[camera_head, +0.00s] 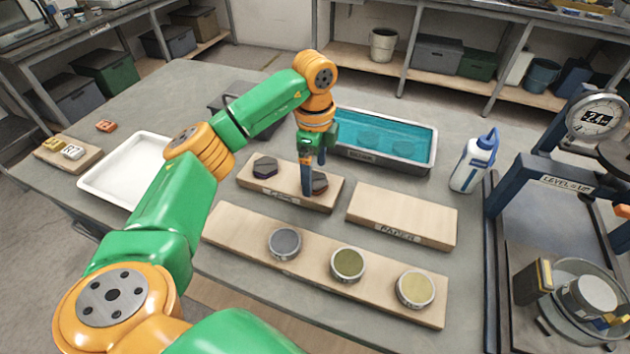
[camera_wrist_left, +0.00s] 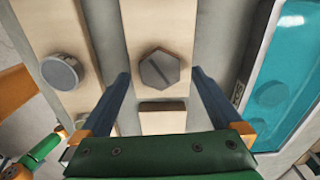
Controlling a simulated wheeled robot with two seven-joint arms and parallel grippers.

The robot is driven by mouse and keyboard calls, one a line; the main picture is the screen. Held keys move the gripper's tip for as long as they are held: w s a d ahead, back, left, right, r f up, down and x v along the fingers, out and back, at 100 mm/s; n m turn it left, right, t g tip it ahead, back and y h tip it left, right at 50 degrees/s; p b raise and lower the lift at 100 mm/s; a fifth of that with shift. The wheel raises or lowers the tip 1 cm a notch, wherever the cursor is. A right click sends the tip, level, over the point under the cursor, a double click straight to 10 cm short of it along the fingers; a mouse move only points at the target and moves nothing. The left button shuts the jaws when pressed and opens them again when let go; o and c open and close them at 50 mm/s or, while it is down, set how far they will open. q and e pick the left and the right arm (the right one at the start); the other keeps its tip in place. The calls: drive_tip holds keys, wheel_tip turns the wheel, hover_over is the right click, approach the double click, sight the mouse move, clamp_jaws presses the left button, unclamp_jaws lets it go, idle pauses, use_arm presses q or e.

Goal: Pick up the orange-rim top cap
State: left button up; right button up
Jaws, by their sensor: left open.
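Two dark hexagonal caps sit on a small wooden board (camera_head: 288,196) in the head view: a left one (camera_head: 265,167) and a browner right one (camera_head: 320,182). My right gripper is out of view.
A long board (camera_head: 239,233) in front carries three round discs. A bare board (camera_head: 400,212) lies right, a teal-filled tray (camera_head: 433,155) behind, and a white bottle (camera_head: 473,164) beyond. A white tray (camera_head: 120,180) stands left. A press-like stand (camera_head: 540,182) is at far right.

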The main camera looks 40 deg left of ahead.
use_arm(q)
drive_tip(key=shift+f, duration=0.85)
drive_tip(key=c, duration=1.5)
clamp_jaws()
drive_tip(key=shift+r, duration=0.15)
